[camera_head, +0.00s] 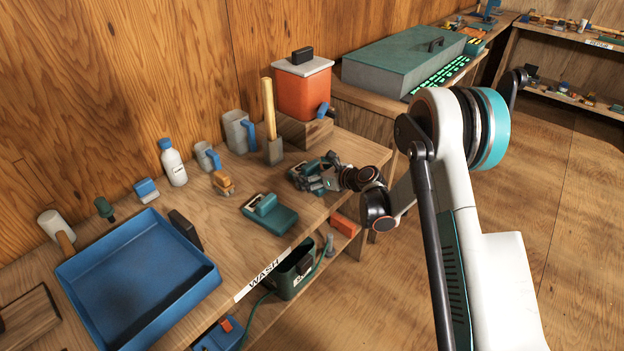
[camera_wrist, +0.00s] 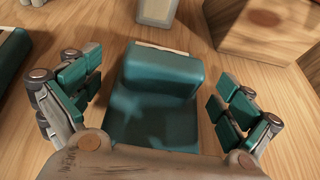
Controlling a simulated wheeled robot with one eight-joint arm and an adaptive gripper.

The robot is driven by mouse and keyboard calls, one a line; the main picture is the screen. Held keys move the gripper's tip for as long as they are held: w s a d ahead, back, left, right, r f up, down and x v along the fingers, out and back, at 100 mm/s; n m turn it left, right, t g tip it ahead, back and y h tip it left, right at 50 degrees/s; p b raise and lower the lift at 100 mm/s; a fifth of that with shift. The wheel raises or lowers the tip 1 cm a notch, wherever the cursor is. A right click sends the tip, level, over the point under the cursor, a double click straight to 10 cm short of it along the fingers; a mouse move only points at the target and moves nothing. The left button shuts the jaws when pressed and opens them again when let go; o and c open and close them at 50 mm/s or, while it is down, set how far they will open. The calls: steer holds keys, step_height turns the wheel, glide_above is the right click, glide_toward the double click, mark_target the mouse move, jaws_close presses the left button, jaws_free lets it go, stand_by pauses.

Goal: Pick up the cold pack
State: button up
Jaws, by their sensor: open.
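A teal pack-like block (camera_wrist: 160,120) with a raised, rounded part lies on the wooden bench; it appears to be the cold pack. My gripper (camera_wrist: 156,97) is open around it in the wrist view, with one finger on each side and gaps between pads and block. In the head view my gripper (camera_head: 314,179) is low over the bench and hides most of this block. A second, similar teal item (camera_head: 270,213) with a raised part lies apart from the gripper, nearer the bench front. I cannot read a label on either.
A grey scraper with an upright wooden handle (camera_head: 268,112) stands just behind. A blue tray (camera_head: 135,278), a bottle (camera_head: 173,163) and mugs stand to the left.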

steer(key=c, duration=1.4)
steer(key=shift+r, duration=0.1)
